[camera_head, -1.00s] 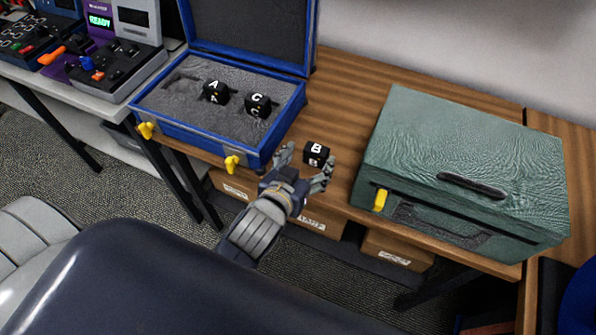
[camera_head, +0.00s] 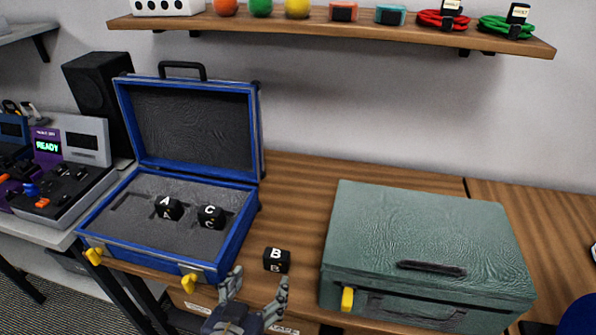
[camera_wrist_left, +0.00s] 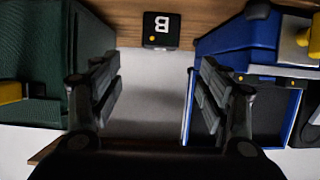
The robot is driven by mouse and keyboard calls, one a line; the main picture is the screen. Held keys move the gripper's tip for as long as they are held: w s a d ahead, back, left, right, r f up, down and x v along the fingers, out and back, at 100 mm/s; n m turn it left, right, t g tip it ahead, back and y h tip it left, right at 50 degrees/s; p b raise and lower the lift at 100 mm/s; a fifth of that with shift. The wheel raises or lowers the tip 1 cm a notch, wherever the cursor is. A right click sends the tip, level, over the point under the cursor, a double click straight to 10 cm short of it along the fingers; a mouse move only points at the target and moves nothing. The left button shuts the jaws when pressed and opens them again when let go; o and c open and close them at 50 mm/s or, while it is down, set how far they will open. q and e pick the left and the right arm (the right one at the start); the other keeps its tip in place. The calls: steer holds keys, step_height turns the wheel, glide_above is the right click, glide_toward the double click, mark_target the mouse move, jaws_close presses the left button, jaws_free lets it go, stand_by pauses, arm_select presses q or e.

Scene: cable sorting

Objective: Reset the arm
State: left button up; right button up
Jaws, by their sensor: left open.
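My left gripper (camera_head: 252,296) is open and empty at the front edge of the wooden table, just in front of a black cube marked B (camera_head: 277,260). In the left wrist view the open fingers (camera_wrist_left: 160,100) show with cube B (camera_wrist_left: 161,30) beyond them, apart from both. Cubes A (camera_head: 169,208) and C (camera_head: 211,217) sit in the grey foam of the open blue case (camera_head: 252,214). My right gripper is not in view.
A closed green case (camera_head: 425,235) stands right of cube B. A wall shelf (camera_head: 330,22) holds coloured balls, small blocks and coiled red and green cables. A grey side table with a control panel (camera_head: 62,185) is at the left. The table (camera_head: 300,185) behind cube B is clear.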

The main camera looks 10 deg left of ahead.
arm_select(q)
steer(key=shift+f, duration=0.1)
steer(key=s+a+f+m+g, duration=0.1)
steer(key=s+a+f+g, duration=0.4)
steer(key=s+f+g, duration=0.65)
steer(key=s+f, duration=0.3)
steer(key=f, duration=2.4)
steer(key=s+a+f+m+g, duration=0.1)
steer(key=s+a+f, duration=0.2)
steer(key=s+f, duration=1.3)
steer(key=shift+s+a+f, duration=0.2)
steer(key=shift+s, duration=0.55)
